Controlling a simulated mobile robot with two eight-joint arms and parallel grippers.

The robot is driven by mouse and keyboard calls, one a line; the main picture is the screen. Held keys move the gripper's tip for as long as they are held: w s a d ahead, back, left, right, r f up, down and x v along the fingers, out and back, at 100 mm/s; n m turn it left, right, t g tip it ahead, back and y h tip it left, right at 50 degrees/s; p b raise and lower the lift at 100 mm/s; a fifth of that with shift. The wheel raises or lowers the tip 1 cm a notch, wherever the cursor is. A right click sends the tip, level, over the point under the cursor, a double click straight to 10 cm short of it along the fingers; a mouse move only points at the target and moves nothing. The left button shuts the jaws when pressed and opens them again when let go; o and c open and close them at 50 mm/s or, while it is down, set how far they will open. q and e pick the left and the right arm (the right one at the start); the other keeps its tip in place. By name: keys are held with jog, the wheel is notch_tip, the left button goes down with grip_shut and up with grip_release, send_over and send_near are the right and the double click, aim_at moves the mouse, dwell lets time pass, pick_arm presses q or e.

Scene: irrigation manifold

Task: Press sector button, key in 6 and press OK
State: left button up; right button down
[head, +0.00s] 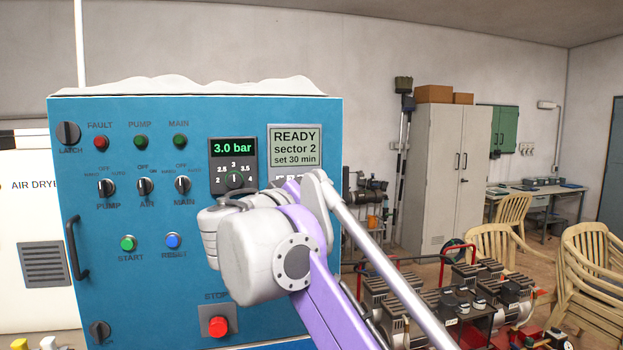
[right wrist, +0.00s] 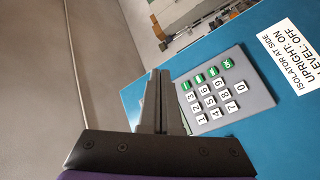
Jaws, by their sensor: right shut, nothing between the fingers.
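The control display (head: 295,147) in the head view reads READY, sector 2, set 30 min. The keypad (right wrist: 263,97) shows in the right wrist view, tilted, with white digit keys and a row of green keys. The OK key (right wrist: 226,64) is at the far end of the green row; the other green labels are too small to read. The 6 key (right wrist: 205,90) lies among the digits. My right gripper (right wrist: 160,73) is shut and empty, its tips beside the keypad's left edge; I cannot tell its distance from the panel. My arm hides most of the keypad in the head view. My left gripper is out of view.
The blue cabinet (head: 100,220) carries a pressure gauge (head: 233,162), several switches and lamps, and a red STOP button (head: 219,326) below my right wrist. A black handle (head: 75,248) sticks out at left. Pumps (head: 470,290) and chairs (head: 590,265) stand to the right.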

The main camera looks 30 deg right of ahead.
aim_at(310, 181)
jog(key=w, duration=0.2)
jog(key=w+d+p, duration=0.1)
jog(key=w, duration=0.3)
jog(key=shift+w+d+r+p, duration=0.15)
jog(key=shift+d+p, duration=0.15)
jog(key=shift+p, duration=0.05)
jog(key=shift+w+d+f, duration=0.1)
jog(key=shift+w+f, duration=0.1)
jog(key=shift+w, duration=0.25)
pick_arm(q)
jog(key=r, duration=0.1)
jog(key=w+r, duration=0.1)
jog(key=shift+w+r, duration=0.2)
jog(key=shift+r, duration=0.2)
pick_arm(e)
jog(key=shift+s, duration=0.15)
dwell(0.5)
jog(key=shift+w+r+p, duration=0.15)
jog(key=shift+w+p, duration=0.15)
jog(key=shift+p, duration=0.05)
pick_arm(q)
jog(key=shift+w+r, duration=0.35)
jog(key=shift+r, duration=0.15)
pick_arm(e)
jog(key=shift+w+d, duration=0.1)
jog(key=shift+w, duration=0.15)
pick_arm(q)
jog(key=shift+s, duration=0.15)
pick_arm(e)
jog(key=shift+s, duration=0.15)
